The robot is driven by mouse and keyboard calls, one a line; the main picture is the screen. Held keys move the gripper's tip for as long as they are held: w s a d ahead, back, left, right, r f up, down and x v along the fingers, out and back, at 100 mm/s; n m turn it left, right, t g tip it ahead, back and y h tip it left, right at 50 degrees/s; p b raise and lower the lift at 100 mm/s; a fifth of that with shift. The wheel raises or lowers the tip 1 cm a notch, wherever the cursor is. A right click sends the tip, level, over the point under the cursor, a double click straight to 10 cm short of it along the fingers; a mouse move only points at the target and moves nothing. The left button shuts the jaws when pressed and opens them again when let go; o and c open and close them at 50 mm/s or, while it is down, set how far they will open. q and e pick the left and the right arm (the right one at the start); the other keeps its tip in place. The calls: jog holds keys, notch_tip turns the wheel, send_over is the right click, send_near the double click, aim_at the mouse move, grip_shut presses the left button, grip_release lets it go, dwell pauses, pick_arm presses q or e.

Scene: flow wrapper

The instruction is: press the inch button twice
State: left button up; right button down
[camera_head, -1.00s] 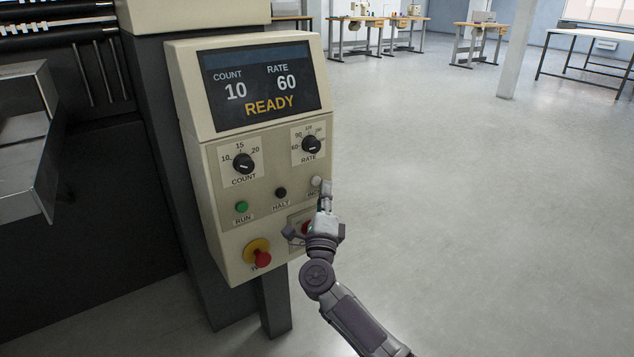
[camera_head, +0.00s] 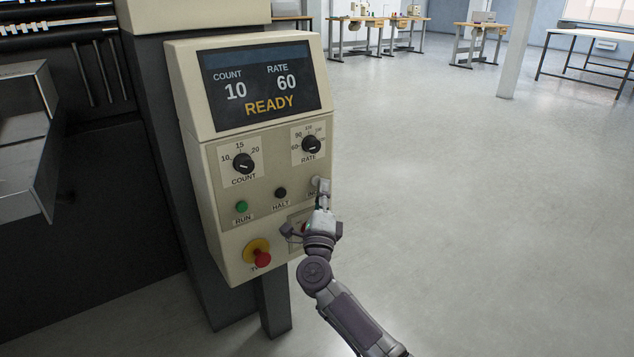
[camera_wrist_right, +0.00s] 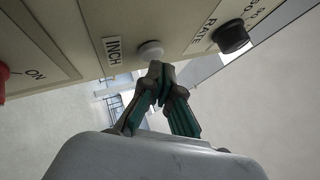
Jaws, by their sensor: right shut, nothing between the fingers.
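The control box (camera_head: 226,170) stands on a post, its screen (camera_head: 262,88) reading COUNT 10, RATE 60 and READY. The inch button is a pale round button (camera_head: 316,182) at the right end of the button row. It also shows in the right wrist view (camera_wrist_right: 150,50), beside its INCH label (camera_wrist_right: 113,51). My right gripper (camera_head: 324,187) is shut and empty, its fingertips (camera_wrist_right: 156,68) right at the button's lower edge. I cannot tell whether they touch it. My left gripper is not in view.
Near the button are the green RUN button (camera_head: 242,207), the black HALT button (camera_head: 280,193), the RATE knob (camera_head: 311,145) and the COUNT knob (camera_head: 244,163). A red emergency knob (camera_head: 262,258) sticks out below. Open floor lies to the right.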

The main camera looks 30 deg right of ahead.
jog(key=shift+w, duration=0.4)
dwell(0.5)
jog(key=shift+s, duration=0.1)
jog(key=shift+s+p, duration=0.45)
jog(key=shift+s, duration=0.3)
